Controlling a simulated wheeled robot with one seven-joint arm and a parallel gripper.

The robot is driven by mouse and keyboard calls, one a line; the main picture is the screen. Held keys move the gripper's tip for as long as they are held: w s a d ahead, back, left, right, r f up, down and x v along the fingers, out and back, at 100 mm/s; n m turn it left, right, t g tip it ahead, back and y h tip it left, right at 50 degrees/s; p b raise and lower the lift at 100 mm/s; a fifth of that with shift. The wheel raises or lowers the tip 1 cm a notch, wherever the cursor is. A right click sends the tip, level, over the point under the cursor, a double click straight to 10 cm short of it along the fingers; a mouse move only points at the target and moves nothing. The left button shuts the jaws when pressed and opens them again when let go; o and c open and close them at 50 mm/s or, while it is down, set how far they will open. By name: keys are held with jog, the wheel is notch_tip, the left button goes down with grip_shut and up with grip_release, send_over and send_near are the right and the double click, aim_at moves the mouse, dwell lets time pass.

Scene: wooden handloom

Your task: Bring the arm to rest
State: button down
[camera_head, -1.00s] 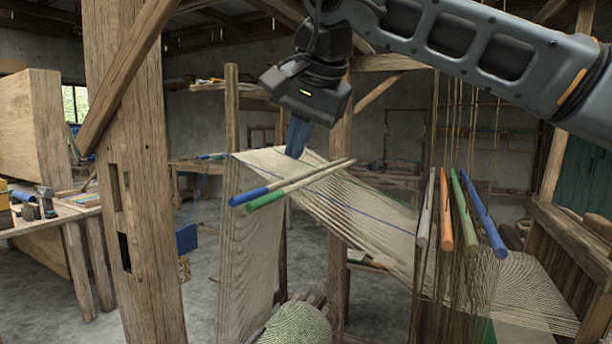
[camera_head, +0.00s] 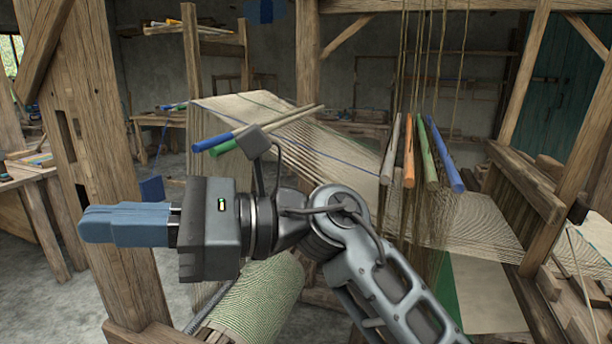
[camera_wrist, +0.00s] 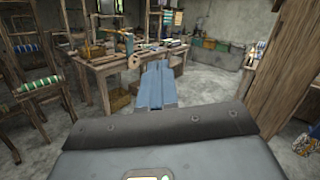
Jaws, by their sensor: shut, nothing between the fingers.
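My gripper (camera_head: 125,224) is in the left part of the head view, pointing left, with its blue fingers together and nothing between them. The gripper appears in front of the loom's left post (camera_head: 100,190). In the wrist view my gripper (camera_wrist: 156,84) shows as shut blue fingers pointing out over the room. The loom's pale warp sheet (camera_head: 330,150) slopes behind my arm. The cloth roll (camera_head: 262,300) lies below my wrist and is partly hidden by it.
Two sticks with blue and green ends (camera_head: 262,131) lie across the warp. Several coloured rods (camera_head: 430,150) hang among cords at the right.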

jog(key=s+d+f+n+t+h, duration=0.4)
jog(key=d+f+n+t, duration=0.3)
jog(key=d+n+t, duration=0.6)
jog(key=s+d+f+n+t+h, duration=0.45)
jog(key=d+f+n+t, duration=0.35)
jog(key=n+t, duration=0.75)
jog(key=s+d+f+m+g+h, duration=0.4)
jog(key=s+d+m, duration=0.4)
jog(key=s, duration=0.2)
jog(key=s+d+f+m+g+h, duration=0.4)
jog(key=s+d+f+m+h, duration=0.2)
jog(key=s+d+m, duration=0.3)
jog(key=shift+s+f, duration=0.6)
jog(key=shift+s, duration=0.6)
jog(key=shift+d+h, duration=0.1)
jog(key=shift+h, duration=0.15)
